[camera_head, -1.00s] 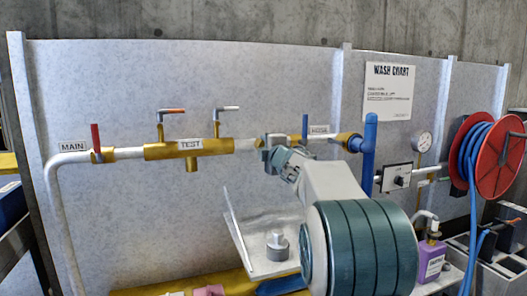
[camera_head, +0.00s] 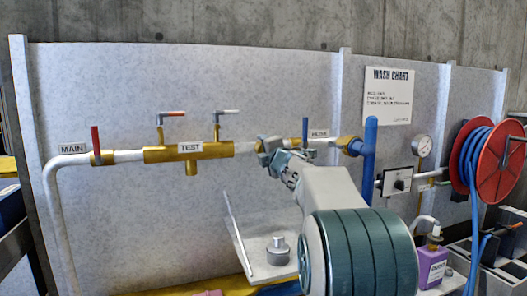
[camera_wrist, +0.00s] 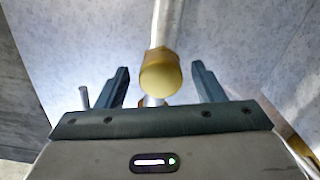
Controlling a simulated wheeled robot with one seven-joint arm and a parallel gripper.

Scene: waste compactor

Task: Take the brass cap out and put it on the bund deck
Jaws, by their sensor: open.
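In the wrist view a round brass end (camera_wrist: 160,77), which looks like the brass cap, shows on a white pipe (camera_wrist: 167,25). It lies between the two fingers of my gripper (camera_wrist: 160,85), with a gap on each side. The fingers are open and hold nothing. In the head view my gripper (camera_head: 266,150) is at the pipe line, right of the TEST fitting (camera_head: 190,150) and left of the HOSE label. My gripper and wrist cover part of the pipe there. I cannot tell for sure which surface is the bund deck; a yellow surface (camera_head: 190,288) shows at the bottom edge.
A pale angled plate (camera_head: 240,243) with a grey metal knob (camera_head: 278,248) stands below my gripper. A blue upright pipe (camera_head: 370,150), a gauge (camera_head: 422,146), a purple container (camera_head: 432,266) and a red hose reel (camera_head: 500,160) are at the right. A grey panel backs the pipes.

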